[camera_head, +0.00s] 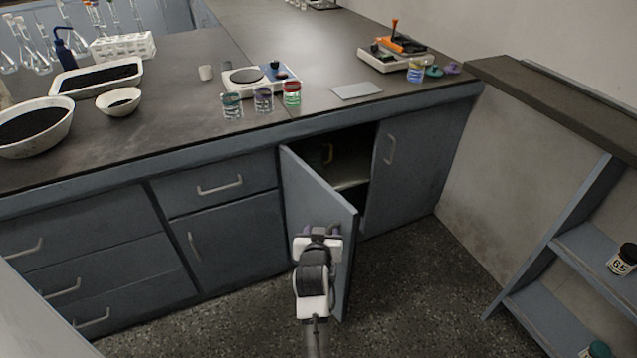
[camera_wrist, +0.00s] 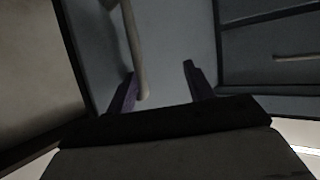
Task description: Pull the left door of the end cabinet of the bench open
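The left door (camera_head: 302,200) of the end cabinet stands swung partly open, its free edge out over the floor and a dark gap behind it. It also shows as a blue-grey panel in the wrist view (camera_wrist: 172,45). In the head view my gripper hides the handle. The right door (camera_head: 415,165) is shut.
Drawers (camera_head: 218,188) and another door (camera_head: 235,245) are to the left. An open shelf rack (camera_head: 545,245) stands at right. Speckled floor (camera_head: 410,285) is clear between. Jars stand on the bench.

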